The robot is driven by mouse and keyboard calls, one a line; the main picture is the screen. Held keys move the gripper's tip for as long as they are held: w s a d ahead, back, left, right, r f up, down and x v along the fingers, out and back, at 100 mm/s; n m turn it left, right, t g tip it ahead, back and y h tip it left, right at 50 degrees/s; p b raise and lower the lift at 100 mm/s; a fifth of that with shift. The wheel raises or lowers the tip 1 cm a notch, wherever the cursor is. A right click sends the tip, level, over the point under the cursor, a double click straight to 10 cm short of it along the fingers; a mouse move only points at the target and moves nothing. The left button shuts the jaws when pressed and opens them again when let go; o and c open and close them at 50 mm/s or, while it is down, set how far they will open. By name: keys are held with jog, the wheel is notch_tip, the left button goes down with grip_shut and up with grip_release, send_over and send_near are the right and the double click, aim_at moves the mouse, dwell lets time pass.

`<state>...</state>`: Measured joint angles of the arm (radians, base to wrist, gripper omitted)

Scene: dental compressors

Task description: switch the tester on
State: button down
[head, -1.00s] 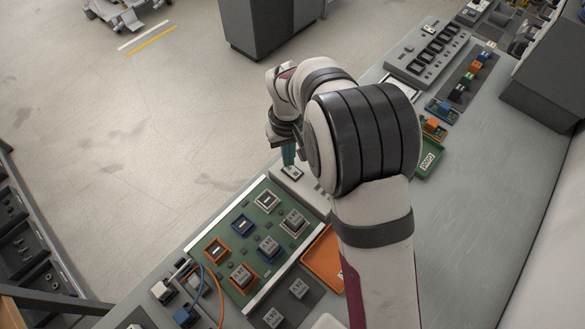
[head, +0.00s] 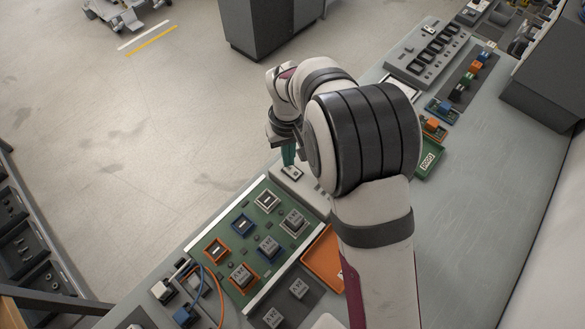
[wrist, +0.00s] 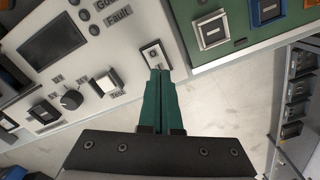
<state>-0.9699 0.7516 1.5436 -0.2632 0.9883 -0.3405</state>
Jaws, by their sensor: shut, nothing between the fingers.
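The tester is a light grey panel (wrist: 112,62) with a dark screen (wrist: 54,46), lamps marked Good and Fault, a black knob (wrist: 70,99) and a white push button (wrist: 104,82). Its switch (wrist: 152,54) sits on a small pale plate near the panel's edge by the green board. My gripper (wrist: 160,72) is shut and empty, with green fingers together. Its tips are right at the near end of the switch plate; I cannot tell if they touch. In the head view the gripper (head: 289,165) points down at the switch plate (head: 292,174), and my arm hides most of the tester.
A green board (head: 222,238) with several square modules lies beside the tester. An orange tray (head: 322,262) and a green tray marked Good (head: 430,160) stand on the grey bench (head: 470,220). Blue and orange cables (head: 208,285) lie at the board's near end.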

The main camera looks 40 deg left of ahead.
jog(key=shift+f, duration=0.95)
dwell(0.3)
jog(key=shift+r, duration=3.55)
